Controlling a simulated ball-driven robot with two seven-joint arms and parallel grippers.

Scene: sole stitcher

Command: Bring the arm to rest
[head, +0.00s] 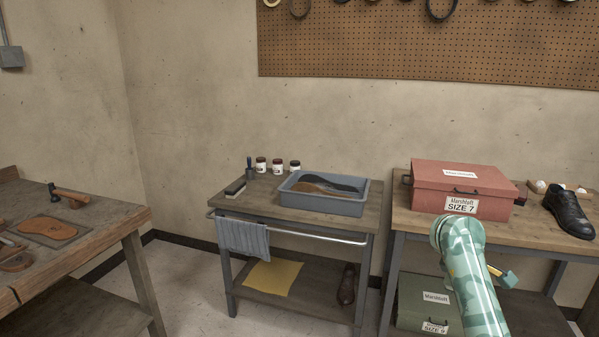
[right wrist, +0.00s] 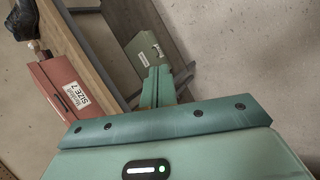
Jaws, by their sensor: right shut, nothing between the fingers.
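My right arm (head: 465,262), patterned in green, reaches up in front of the right-hand bench in the head view. My right gripper (right wrist: 158,76) shows in the right wrist view with its green fingers together and nothing between them. It is apart from the boxes and the bench. In the head view the arm hides most of the gripper. My left gripper is in neither view.
A red SIZE 7 box (head: 440,184) and black shoe (head: 570,212) stand on the right bench (head: 530,235). A green box (head: 420,300) sits on its lower shelf. A grey tray (head: 322,204) lies on the middle cart. A workbench (head: 100,235) stands left. Floor between them is clear.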

